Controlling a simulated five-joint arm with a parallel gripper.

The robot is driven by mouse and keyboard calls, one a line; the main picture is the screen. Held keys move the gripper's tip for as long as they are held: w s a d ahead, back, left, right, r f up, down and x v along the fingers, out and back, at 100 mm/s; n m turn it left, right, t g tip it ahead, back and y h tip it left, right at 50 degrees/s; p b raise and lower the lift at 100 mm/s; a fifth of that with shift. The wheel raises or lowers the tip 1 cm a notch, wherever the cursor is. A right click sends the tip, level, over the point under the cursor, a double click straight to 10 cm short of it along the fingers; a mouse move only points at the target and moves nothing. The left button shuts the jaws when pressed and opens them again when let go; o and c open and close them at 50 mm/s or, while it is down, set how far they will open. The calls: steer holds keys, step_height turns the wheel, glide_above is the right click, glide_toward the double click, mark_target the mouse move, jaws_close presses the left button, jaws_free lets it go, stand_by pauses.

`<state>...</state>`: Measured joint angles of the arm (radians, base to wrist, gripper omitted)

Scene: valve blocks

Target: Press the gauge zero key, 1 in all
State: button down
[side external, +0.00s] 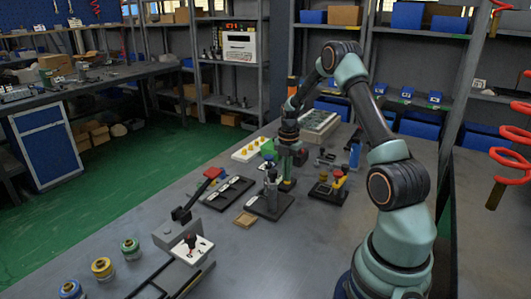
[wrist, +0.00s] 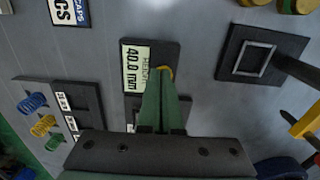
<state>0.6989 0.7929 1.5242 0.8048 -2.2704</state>
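The height gauge (wrist: 137,66) is a dark block with a pale display reading 40.0 mm, in the middle of the wrist view. A small yellow-orange round part (wrist: 167,72), which looks like its key, shows at the display's right, partly hidden by my fingertips. My gripper (wrist: 165,82) has its green fingers together, with nothing seen between them. The tips overlap the key's lower edge in the wrist view; whether they touch it I cannot tell. In the side view my gripper (side external: 288,179) points down just at the small gauge (side external: 288,186), which is mostly hidden.
A dark plate with a square frame (wrist: 254,58) lies right of the gauge, and blue, yellow and green springs (wrist: 42,125) lie left. A yellow-handled part (wrist: 307,125) stands at the right.

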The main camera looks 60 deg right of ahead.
steer(key=shift+s+a+f, duration=0.3)
steer(key=shift+s+f, duration=0.1)
steer(key=shift+f, duration=0.3)
step_height(320, 180, up, 15)
steer(key=shift+w+d+r, duration=0.2)
steer(key=shift+w+d, duration=0.1)
steer(key=shift+w, duration=0.1)
steer(key=a+r+m, duration=0.1)
steer(key=a, duration=0.1)
steer(key=a+r+m, duration=0.1)
steer(key=a+r, duration=0.1)
steer(key=a, duration=0.1)
steer(key=w+a+r+m+t, duration=0.1)
steer(key=a+r, duration=0.1)
steer(key=a, duration=0.1)
steer(key=shift+m+h, duration=0.3)
steer(key=s+a+r+m+t, duration=0.1)
steer(key=s+a+m, duration=0.2)
steer(key=a, duration=0.4)
steer(key=s+a+r+m+t, duration=0.1)
steer(key=s+a+m+t, duration=0.1)
steer(key=a+m, duration=0.4)
steer(key=s+a+r+m+t, duration=0.1)
steer(key=s+a+m, duration=0.3)
steer(key=a, duration=0.6)
steer(key=shift+s+m+y, duration=0.25)
steer(key=shift+m+y, duration=0.15)
steer(key=shift+m, duration=0.3)
